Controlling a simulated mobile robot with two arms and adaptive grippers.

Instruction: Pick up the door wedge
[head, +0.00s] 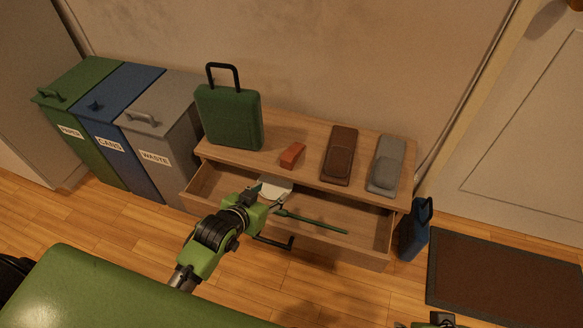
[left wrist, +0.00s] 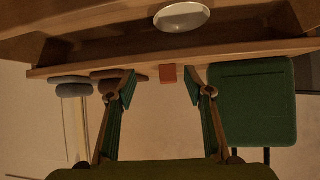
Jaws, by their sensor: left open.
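The door wedge (head: 292,155) is a small orange-red block on the wooden bench top, between the green suitcase and the brown slippers. It also shows as a red block (left wrist: 168,74) in the left wrist view, between my open fingers in the picture but farther off. My left gripper (head: 266,202) is over the open drawer, in front of the wedge and apart from it. It is open and empty; its two fingers (left wrist: 160,88) show in the left wrist view. A small part of my right arm (head: 440,319) shows at the bottom edge; its fingers cannot be made out.
The green suitcase (head: 230,117) stands left of the wedge. Brown slippers (head: 340,155) and grey slippers (head: 386,166) lie to its right. The open drawer (head: 330,249) holds a pale dish (head: 272,186) and a green rod (head: 318,224). Bins stand left; a blue bag (head: 414,235) stands right.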

